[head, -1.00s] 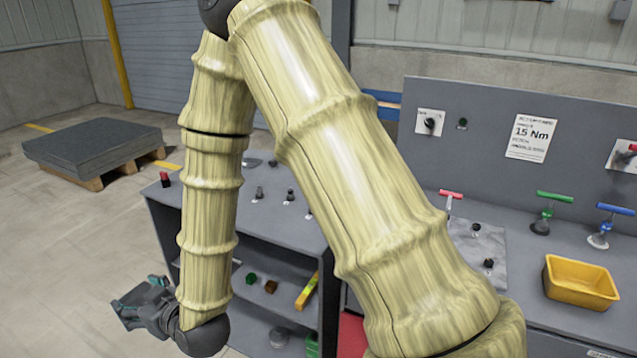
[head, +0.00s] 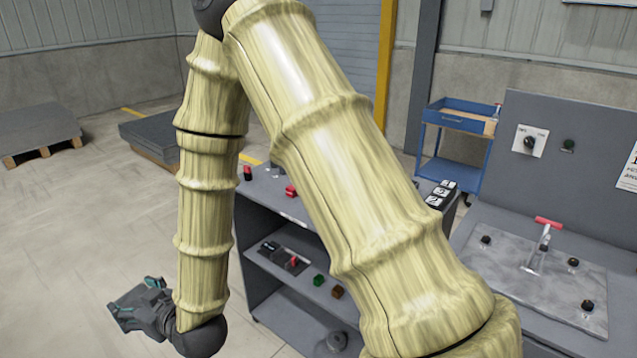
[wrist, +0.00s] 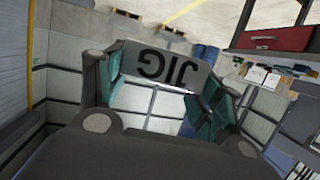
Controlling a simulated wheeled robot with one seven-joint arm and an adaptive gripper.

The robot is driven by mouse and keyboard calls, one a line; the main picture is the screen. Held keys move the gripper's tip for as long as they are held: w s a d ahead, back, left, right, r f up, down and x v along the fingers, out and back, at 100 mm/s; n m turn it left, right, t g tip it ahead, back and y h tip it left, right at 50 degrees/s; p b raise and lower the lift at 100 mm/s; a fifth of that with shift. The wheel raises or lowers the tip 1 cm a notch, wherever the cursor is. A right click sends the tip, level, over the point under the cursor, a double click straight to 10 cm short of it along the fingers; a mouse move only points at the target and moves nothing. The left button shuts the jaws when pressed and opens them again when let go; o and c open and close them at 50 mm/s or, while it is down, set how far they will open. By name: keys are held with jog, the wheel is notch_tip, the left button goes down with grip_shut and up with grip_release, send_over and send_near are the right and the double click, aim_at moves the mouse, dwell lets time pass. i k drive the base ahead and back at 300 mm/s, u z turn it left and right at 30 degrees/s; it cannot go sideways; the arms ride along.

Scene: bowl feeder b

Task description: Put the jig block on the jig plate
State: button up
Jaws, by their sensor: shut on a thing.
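The jig block (wrist: 158,68) is a grey block with dark "JIG" lettering, upside down in the wrist view. My gripper (wrist: 165,82) is shut on it, with teal pads at both ends of the block. In the head view my gripper (head: 137,305) hangs at the lower left over open floor, away from the bench; the block is hard to make out there. A light grey marbled plate (head: 510,262) with dark knobs and a red-handled clamp lies on the bench at right. It looks like the jig plate; my arm hides the bench to its left.
A grey shelf unit (head: 262,215) with small parts stands between my gripper and the bench, partly behind my arm. A blue cart (head: 455,145) stands behind. Grey slabs on pallets (head: 40,130) lie at far left. The floor at left is clear.

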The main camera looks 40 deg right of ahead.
aim_at(528, 285)
jog(key=i, duration=0.95)
jog(key=z, duration=3.3)
